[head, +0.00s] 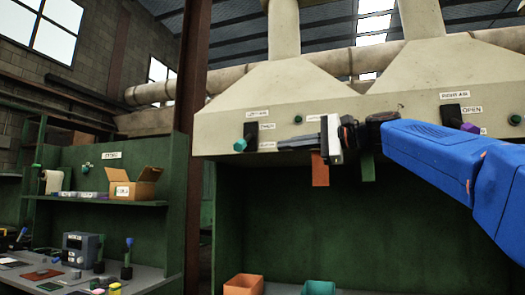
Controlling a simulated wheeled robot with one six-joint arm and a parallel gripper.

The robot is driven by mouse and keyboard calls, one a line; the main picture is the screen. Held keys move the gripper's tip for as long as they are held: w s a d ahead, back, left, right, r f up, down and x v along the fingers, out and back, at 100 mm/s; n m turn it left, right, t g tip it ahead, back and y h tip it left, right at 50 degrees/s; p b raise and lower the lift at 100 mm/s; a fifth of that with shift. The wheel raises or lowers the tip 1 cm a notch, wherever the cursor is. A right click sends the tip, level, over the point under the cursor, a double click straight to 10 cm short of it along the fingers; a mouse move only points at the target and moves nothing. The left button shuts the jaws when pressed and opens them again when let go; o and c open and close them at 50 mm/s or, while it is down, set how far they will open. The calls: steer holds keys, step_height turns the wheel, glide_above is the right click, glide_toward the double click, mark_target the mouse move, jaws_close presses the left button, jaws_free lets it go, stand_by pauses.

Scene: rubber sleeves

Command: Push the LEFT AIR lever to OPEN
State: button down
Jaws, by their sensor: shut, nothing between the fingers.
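The LEFT AIR lever has a teal knob (240,145) on a black slot plate (250,131), on the front of the cream hood. The knob sits low, near the lower of two small white labels beside the plate; the upper one appears to read OPEN (267,126). The LEFT AIR label (257,114) is above. My gripper (281,144) reaches in from the right, its thin grey fingers shut and empty. In the picture its tips lie just right of the plate and knob; whether they touch anything cannot be told.
An orange strip (320,172) hangs below my gripper. Orange (244,285) and teal (318,287) bins stand below. A cardboard box (134,186) sits on the green shelf at left.

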mark_target(245, 142)
steer(key=shift+a, duration=0.1)
steer(key=x, duration=0.9)
steer(key=shift+w+a, duration=0.25)
steer(key=shift+a, duration=0.1)
